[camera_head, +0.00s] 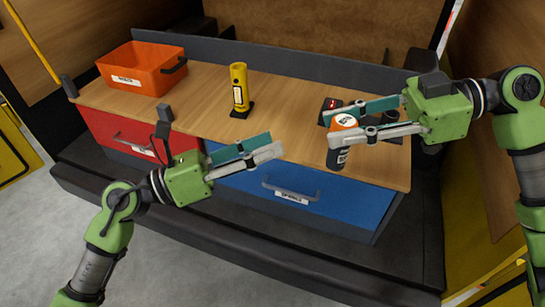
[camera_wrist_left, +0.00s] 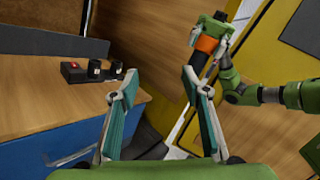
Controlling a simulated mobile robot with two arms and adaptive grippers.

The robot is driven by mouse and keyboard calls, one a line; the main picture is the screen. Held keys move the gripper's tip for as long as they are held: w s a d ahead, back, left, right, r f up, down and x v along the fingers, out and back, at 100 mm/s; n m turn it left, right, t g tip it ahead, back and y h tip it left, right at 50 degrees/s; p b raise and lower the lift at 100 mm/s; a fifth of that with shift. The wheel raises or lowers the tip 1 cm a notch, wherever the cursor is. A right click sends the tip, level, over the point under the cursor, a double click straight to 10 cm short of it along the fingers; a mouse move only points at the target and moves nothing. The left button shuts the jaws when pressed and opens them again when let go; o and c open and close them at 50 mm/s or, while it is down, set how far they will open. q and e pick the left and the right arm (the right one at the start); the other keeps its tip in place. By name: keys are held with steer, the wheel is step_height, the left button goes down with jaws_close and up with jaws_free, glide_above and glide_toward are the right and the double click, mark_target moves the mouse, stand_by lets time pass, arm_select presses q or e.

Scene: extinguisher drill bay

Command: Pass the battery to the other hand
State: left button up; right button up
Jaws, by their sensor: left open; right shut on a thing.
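The battery (camera_head: 341,150) is an orange and black cylinder with a white label. It stands roughly upright between the fingers of my right gripper (camera_head: 331,128), which is shut on it near the front right of the workbench. Its orange part also shows in the left wrist view (camera_wrist_left: 206,44), beyond my left fingers, with the right gripper around it. My left gripper (camera_head: 274,146) is open and empty, to the left of the battery and apart from it, with its fingers pointing right. The fingers hide part of the battery.
The wooden workbench (camera_head: 285,112) carries an orange bin (camera_head: 130,78) at the left and a yellow flashlight (camera_head: 239,88) at the middle. A black box with a red light (camera_wrist_left: 72,70) and black cylinders (camera_wrist_left: 95,68) sit at its right end. Red (camera_head: 120,135) and blue (camera_head: 300,195) drawers are below.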

mark_target(336, 160)
arm_select(q)
steer(key=s+d+r+m+g, duration=0.2)
steer(key=s+d+r+m, duration=0.1)
steer(key=s+m, duration=0.3)
steer(key=shift+y, duration=0.3)
steer(key=x, duration=1.1)
steer(key=shift+w+d, duration=0.1)
steer(key=shift+d, duration=0.15)
steer(key=c, duration=1.2)
jaws_close()
arm_select(e)
steer(key=o, duration=1.3)
